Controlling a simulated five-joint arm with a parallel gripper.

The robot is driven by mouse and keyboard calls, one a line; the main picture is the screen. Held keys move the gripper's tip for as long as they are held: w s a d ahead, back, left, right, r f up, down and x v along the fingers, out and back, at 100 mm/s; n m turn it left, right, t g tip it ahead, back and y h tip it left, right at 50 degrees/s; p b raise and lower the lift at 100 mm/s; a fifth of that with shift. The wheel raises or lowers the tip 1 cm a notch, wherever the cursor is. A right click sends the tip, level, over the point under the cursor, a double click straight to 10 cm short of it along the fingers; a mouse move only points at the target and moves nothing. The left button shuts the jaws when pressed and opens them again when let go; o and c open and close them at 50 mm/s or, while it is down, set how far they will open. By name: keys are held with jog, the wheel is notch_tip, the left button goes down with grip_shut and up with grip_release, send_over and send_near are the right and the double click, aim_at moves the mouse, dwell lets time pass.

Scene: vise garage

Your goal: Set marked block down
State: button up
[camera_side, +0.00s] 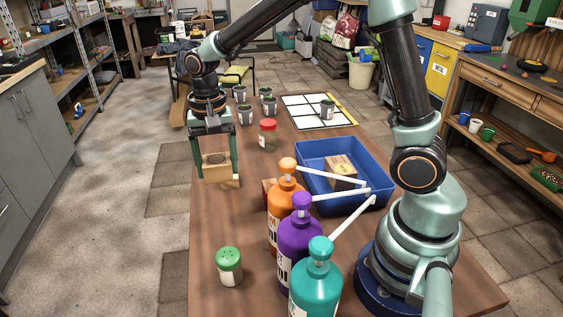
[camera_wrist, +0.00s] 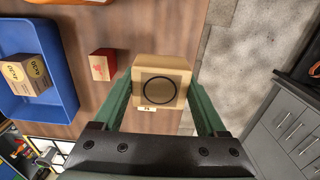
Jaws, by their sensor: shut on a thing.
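The marked block (camera_side: 215,168) is pale wood with a dark ring on one face. My gripper (camera_side: 217,160) is shut on it, with its green fingers on either side, near the table's left edge in the side view. The ring faces the camera in the wrist view, where the block (camera_wrist: 161,86) sits between the fingers of my gripper (camera_wrist: 162,92). Whether the block touches the table is unclear.
A red-faced block (camera_wrist: 102,65) lies near the held block. Orange (camera_side: 286,207), purple (camera_side: 301,243) and teal (camera_side: 317,281) pump bottles, a green-lidded shaker (camera_side: 229,267) and a red-lidded jar (camera_side: 268,136) stand around.

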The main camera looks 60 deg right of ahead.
aim_at(226, 221)
notch_tip(226, 221, down, 14)
jog(key=shift+r, duration=0.2)
dwell(0.4)
jog(key=shift+f, duration=0.15)
jog(key=o, duration=1.3)
